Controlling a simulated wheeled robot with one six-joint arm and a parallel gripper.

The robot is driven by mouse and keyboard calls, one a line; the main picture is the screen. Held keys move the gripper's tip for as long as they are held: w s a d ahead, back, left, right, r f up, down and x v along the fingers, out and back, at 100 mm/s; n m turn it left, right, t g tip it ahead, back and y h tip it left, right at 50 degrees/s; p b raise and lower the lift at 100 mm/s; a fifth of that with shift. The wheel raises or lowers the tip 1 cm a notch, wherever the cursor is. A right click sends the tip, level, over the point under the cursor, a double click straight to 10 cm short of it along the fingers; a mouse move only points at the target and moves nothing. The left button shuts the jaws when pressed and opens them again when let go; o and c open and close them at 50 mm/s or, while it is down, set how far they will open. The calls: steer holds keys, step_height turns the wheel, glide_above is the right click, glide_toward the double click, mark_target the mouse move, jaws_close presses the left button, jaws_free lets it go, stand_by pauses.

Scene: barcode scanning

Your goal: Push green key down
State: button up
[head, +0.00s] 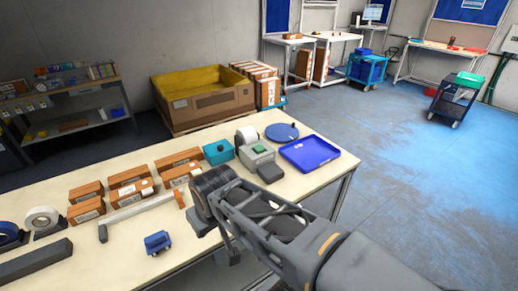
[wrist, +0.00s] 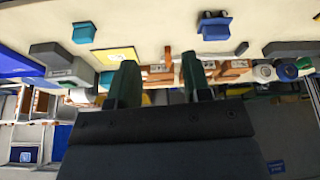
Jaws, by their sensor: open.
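The green key (head: 259,149) is a small green patch on top of a grey label printer (head: 256,157), with a white paper roll (head: 246,134) behind it. The printer stands on the table near its right end. My gripper (head: 203,197) is in front of and left of the printer, over the table's front part, apart from the key. In the wrist view my gripper (wrist: 158,75) shows two dark green fingers spread apart with nothing held between them.
The cream table (head: 128,219) holds several brown boxes (head: 130,192), a teal box (head: 218,152), a blue tray (head: 309,154), a dark grey block (head: 271,173) and a small blue object (head: 158,242).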

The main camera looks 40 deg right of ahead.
jaws_close()
stand_by(1.4)
